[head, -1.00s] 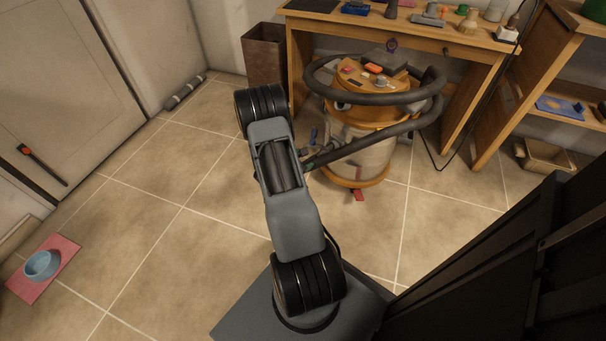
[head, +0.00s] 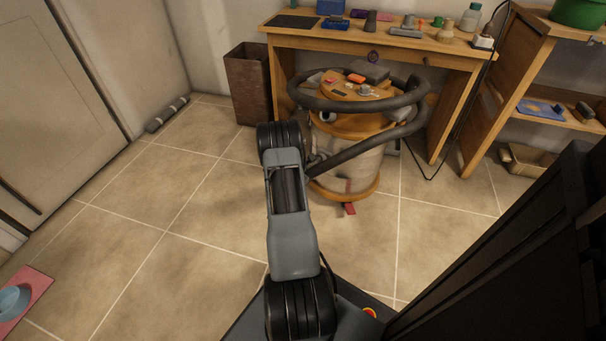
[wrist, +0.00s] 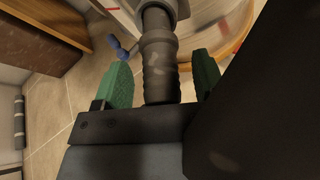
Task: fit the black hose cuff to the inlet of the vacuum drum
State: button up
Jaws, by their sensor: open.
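The vacuum drum (head: 350,170) stands in front of the workbench, with an orange lid and base band and a pale body. Its dark hose (head: 350,102) loops around the lid and runs down the front to the left. In the wrist view, the black ribbed cuff (wrist: 160,75) lies between the green finger pads of my gripper (wrist: 160,88). The jaws are open, with a gap seen on both sides of the cuff. A grey collar (wrist: 180,9) shows at the cuff's far end; I cannot tell whether the two are joined. In the head view my arm hides the gripper.
The workbench (head: 400,50) with tools stands behind the drum, and a brown bin (head: 248,85) is at its left. A shelf (head: 550,111) stands at the right. A pink mat with a blue bowl (head: 14,302) lies at the lower left.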

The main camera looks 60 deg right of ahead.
jog(key=shift+d+f, duration=0.2)
jog(key=shift+d, duration=0.4)
jog(key=c, duration=1.1)
jog(key=shift+d+r+y+p, duration=0.25)
jog(key=shift+r+y+p, duration=0.7)
jog(key=shift+p, duration=0.85)
jog(key=shift+w+d+r+y+p, duration=0.15)
jog(key=shift+y+p, duration=0.55)
jog(key=shift+p, duration=0.7)
jog(key=shift+s+d+r+y+p, duration=0.15)
jog(key=shift+y+p, duration=0.5)
jog(key=shift+p, duration=0.7)
jog(key=shift+d+f+b, duration=0.3)
jog(key=shift+d+b, duration=0.2)
jog(key=shift+d, duration=0.2)
jog(key=o, duration=1.1)
jog(key=shift+r, duration=0.1)
jog(key=p+v, duration=0.3)
jog(key=v, duration=1)
jog(key=shift+w+r, duration=0.3)
